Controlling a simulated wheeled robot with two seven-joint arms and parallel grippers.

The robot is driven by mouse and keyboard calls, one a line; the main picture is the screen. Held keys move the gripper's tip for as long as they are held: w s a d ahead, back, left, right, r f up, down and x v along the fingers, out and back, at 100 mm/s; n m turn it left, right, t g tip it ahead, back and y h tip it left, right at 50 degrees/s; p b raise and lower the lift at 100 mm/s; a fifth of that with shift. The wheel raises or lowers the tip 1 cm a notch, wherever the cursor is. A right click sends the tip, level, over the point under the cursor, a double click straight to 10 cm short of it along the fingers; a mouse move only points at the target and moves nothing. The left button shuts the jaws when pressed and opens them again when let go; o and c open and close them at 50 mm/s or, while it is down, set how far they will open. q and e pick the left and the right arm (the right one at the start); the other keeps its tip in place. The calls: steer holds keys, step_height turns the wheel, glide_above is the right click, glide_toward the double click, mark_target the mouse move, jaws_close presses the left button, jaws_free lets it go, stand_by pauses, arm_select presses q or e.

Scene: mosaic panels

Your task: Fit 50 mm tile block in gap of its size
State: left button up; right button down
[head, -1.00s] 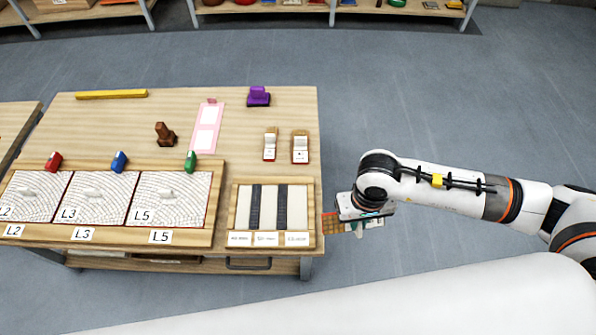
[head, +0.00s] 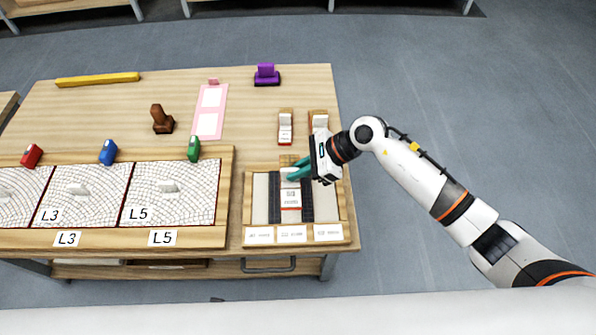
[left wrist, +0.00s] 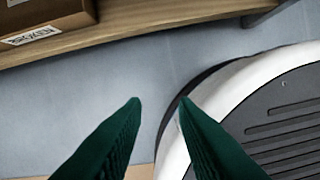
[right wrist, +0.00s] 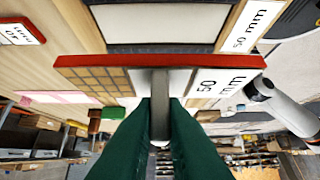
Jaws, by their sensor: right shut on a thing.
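My right gripper (head: 293,174) is shut on the grey stem of the 50 mm tile block (head: 291,197). In the right wrist view the block (right wrist: 205,82) has a red edge, a tan tiled part and a white "50 mm" label. It appears over the middle gap of the wooden gap panel (head: 347,207); clearance below it is hard to tell. Beyond the block, the right wrist view shows a light gap (right wrist: 155,22) beside a "50 mm" label (right wrist: 248,25). My left gripper (left wrist: 159,100) is open and empty, its green fingers apart, over the floor.
Two other tile blocks, one (head: 286,128) behind the panel and one (head: 318,120) beside my right gripper, stand on the table. A pink sheet (head: 210,112), brown stamp (head: 162,119) and purple object (head: 267,75) lie farther back. A mosaic board (head: 228,190) adjoins on the left.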

mark_target(297, 182)
arm_select(q)
steer(key=shift+w, duration=0.1)
arm_select(e)
steer(key=shift+r, duration=0.1)
